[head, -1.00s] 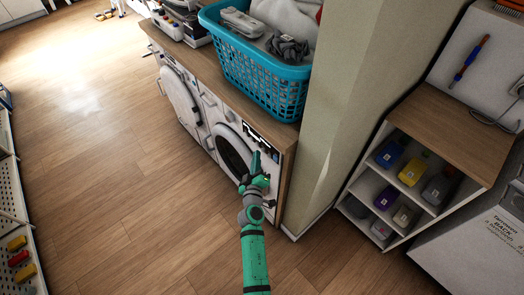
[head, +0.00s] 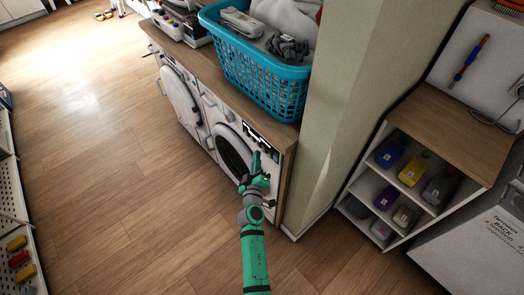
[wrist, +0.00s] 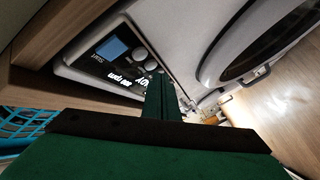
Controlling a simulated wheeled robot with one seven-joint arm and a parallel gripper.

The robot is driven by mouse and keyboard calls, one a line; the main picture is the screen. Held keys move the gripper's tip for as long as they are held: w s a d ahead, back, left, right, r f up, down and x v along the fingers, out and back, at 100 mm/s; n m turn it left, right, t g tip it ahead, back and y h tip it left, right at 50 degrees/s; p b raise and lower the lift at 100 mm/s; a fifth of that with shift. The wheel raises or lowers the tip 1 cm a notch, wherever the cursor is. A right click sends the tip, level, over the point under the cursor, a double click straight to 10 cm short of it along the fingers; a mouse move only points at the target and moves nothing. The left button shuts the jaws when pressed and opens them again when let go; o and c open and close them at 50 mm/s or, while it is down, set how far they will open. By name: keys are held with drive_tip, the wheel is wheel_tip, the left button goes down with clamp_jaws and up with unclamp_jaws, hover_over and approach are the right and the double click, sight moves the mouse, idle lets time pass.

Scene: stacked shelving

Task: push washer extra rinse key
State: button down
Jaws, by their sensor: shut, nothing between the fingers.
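The washer (head: 218,128) is white with a round dark door and stands under the wooden counter. Its control panel (wrist: 120,62) shows in the wrist view with a blue display, round knobs and white lettering. I cannot single out the extra rinse key; the lettering is blurred and partly covered by my fingers. My green gripper (head: 256,160) is in front of the right part of the washer front, close to the panel. In the wrist view my gripper (wrist: 161,90) is shut and empty, its fingertips overlapping the panel's edge. I cannot tell whether they touch it.
A teal laundry basket (head: 262,85) stands on the wooden counter (head: 196,62) above the washer. A beige wall column (head: 335,120) is just right of it. A shelf unit (head: 455,130) with bottles stands farther right. The wooden floor (head: 110,170) to the left is clear.

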drive_tip(key=shift+w+d, duration=0.1)
idle(0.3)
drive_tip(key=shift+w+d, duration=0.2)
drive_tip(key=shift+d, duration=0.05)
drive_tip(key=shift+d, duration=0.1)
idle(0.5)
drive_tip(key=shift+s+a, duration=0.3)
drive_tip(key=shift+a, duration=0.15)
drive_tip(key=s+a, duration=0.3)
drive_tip(key=a, duration=0.2)
drive_tip(key=shift+s, duration=0.25)
idle(0.5)
